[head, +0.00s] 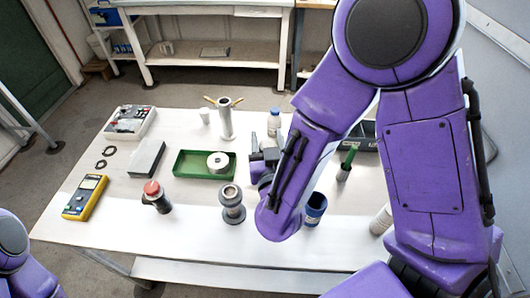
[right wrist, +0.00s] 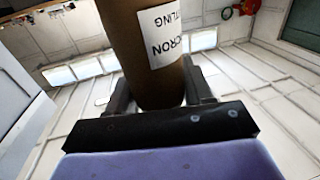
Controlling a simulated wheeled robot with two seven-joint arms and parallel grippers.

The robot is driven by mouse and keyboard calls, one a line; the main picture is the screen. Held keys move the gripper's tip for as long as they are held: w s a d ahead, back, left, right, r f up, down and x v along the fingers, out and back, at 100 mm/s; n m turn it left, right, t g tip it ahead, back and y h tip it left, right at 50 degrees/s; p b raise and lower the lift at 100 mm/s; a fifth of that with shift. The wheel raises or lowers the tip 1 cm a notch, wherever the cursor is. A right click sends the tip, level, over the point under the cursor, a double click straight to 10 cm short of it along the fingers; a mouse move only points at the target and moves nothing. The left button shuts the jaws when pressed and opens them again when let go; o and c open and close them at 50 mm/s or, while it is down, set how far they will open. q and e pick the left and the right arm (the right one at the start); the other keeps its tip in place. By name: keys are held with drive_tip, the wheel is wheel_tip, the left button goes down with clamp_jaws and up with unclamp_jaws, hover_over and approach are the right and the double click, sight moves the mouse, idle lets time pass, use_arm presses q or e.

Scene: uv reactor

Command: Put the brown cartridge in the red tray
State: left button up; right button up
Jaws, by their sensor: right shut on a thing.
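The brown cartridge (right wrist: 150,65) fills the middle of the right wrist view, with a white printed label on its side. My right gripper (right wrist: 158,92) is shut on it, one finger on each side. In the head view my right gripper (head: 263,158) is above the table, right of the green tray; my own arm hides most of it, and I cannot make out the cartridge there. I see no red tray; the only tray I can make out is the green tray (head: 183,174), with a grey-white ring-shaped part in it. My left gripper is out of view.
On the white table (head: 110,225) stand a red-topped item (head: 152,189), a grey flanged part (head: 232,204), a metal pipe piece (head: 225,120), a yellow meter (head: 85,197) and a blue container (head: 314,208). A dark bin (head: 363,135) is partly hidden by my arm. The front left is clear.

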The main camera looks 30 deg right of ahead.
drive_tip(key=s+b, duration=0.1)
drive_tip(key=b, duration=0.3)
drive_tip(key=shift+d+f+b, duration=0.3)
drive_tip(key=shift+d+f, duration=0.05)
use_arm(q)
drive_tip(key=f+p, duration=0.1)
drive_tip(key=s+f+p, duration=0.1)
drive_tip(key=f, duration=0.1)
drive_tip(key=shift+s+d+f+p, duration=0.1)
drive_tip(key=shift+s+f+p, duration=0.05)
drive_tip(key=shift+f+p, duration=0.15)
use_arm(e)
drive_tip(key=w+d+f, duration=0.3)
drive_tip(key=w+f, duration=0.7)
drive_tip(key=shift+d+f, duration=0.35)
drive_tip(key=shift+d, duration=0.05)
drive_tip(key=shift+f, duration=0.2)
drive_tip(key=o, duration=1.4)
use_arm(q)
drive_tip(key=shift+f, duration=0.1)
